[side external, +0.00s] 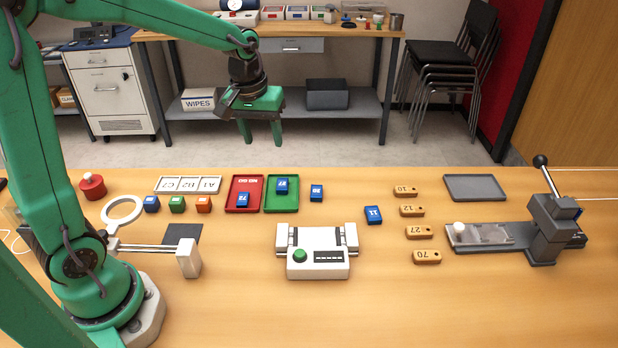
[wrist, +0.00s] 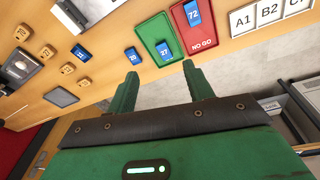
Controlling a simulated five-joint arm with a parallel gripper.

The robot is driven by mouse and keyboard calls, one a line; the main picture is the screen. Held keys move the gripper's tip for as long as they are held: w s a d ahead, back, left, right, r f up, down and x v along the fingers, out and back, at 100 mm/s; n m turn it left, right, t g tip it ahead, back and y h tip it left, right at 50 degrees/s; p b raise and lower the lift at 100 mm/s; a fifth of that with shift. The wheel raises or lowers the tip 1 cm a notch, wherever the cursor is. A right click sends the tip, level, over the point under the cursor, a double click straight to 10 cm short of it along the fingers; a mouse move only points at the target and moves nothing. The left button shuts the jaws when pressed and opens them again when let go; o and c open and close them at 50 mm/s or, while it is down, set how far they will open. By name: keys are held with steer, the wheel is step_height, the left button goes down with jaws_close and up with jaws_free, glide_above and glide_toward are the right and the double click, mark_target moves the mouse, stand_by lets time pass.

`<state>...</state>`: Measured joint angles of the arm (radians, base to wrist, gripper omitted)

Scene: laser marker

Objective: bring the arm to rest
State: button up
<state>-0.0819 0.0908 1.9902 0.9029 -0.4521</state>
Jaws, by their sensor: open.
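My green arm reaches from the left over the back of the bench. My gripper (side external: 260,138) hangs with its fingers pointing down, open and empty. In the side view it appears above and behind the red and green trays, apart from everything. The wrist view also shows my gripper (wrist: 160,72) with two spread green fingers and nothing between them.
The red tray (side external: 233,207) and the green tray (side external: 270,207) each hold a blue block. More blue blocks (side external: 373,215) lie to the right. A white device (side external: 318,262), tan numbered tags (side external: 418,232) and a lever press (side external: 548,228) stand on the bench.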

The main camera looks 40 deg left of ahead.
steer(key=s+d+r+m+t, duration=0.1)
steer(key=s+r+m+t, duration=0.1)
steer(key=s, duration=0.7)
steer(key=s+d+r+m+t, duration=0.1)
steer(key=s+r+m, duration=0.3)
steer(key=s, duration=0.4)
steer(key=shift+s+d+t, duration=0.35)
steer(key=shift+d+t, duration=0.05)
steer(key=shift+d, duration=0.25)
steer(key=shift+r, duration=0.1)
